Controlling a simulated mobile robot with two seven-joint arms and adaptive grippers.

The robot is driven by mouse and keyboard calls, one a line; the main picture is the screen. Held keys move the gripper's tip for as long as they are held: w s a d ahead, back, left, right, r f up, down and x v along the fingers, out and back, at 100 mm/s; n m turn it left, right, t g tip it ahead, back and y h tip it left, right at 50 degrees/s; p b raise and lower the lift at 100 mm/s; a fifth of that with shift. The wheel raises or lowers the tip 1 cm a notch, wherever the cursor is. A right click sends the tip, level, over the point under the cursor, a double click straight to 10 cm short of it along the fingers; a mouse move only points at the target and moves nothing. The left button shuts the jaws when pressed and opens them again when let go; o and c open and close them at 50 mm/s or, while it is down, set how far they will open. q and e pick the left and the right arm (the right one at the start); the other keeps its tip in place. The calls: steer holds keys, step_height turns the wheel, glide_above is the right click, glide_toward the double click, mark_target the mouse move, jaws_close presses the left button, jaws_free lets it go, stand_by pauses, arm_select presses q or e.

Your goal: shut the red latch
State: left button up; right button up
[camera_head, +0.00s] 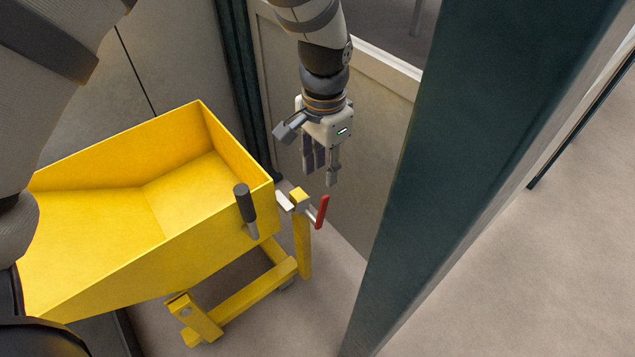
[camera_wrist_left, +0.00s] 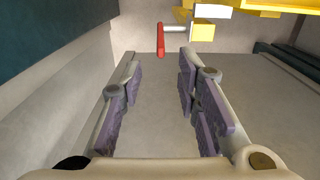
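The red latch (camera_head: 322,211) is a red-handled lever on a metal pivot at the right corner of the yellow cart (camera_head: 150,257). It also shows in the left wrist view (camera_wrist_left: 160,40), at the top centre, beyond my fingertips. My left gripper (camera_head: 321,178) hangs fingers-down above the latch and a little behind it, not touching it. My right gripper does not show.
A dark green post (camera_head: 450,150) stands close to the right of the latch. A grey-handled lever (camera_head: 244,205) rises from the cart's corner. A beige panel (camera_head: 350,140) is behind my gripper. Bare floor (camera_head: 520,270) lies right of the post.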

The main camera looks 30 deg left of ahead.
mark_target(321, 204)
arm_select(q)
step_height(321, 204, down, 11)
steer(key=shift+s+b, duration=0.1)
steer(key=shift+b, duration=0.65)
jaws_close()
steer(key=shift+r, duration=0.1)
